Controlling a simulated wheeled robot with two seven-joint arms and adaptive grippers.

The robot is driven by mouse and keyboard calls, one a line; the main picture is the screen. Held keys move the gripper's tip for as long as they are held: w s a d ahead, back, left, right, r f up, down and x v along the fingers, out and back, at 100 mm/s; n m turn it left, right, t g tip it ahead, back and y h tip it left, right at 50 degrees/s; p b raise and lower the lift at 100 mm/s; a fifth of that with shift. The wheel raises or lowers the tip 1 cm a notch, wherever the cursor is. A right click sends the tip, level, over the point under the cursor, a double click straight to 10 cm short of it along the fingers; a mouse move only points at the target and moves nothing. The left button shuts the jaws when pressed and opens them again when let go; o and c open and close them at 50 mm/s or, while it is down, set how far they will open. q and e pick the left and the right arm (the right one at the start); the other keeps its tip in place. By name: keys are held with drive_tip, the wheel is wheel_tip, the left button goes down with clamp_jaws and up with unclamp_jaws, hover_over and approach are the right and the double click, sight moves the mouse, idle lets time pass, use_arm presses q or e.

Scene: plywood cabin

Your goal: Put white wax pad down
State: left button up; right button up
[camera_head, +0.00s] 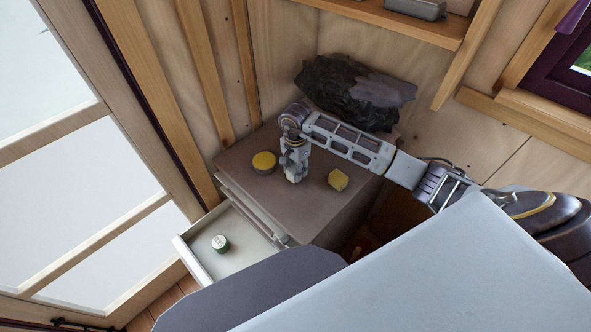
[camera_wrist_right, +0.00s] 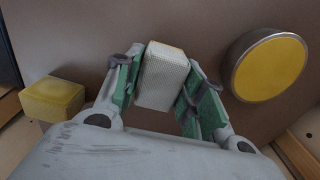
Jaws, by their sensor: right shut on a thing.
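My right gripper (camera_head: 295,178) points down over the brown cabinet top (camera_head: 321,207) in the head view. In the right wrist view its two green-padded fingers (camera_wrist_right: 160,88) are shut on the white wax pad (camera_wrist_right: 165,75), a small block with a pale ribbed face. In the head view the gripper mostly hides the pad. It sits between a round yellow tin and a yellow block. I cannot tell whether the pad touches the cabinet top. My left gripper is not in view.
The round yellow tin (camera_head: 264,162) stands left of the gripper and the yellow block (camera_head: 338,180) right of it. A dark rock-like lump (camera_head: 352,92) lies behind, near the wall.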

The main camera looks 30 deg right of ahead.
drive_tip(key=shift+f, duration=0.25)
drive_tip(key=shift+f, duration=0.15)
drive_tip(key=o, duration=0.9)
drive_tip(key=shift+r, duration=6.15)
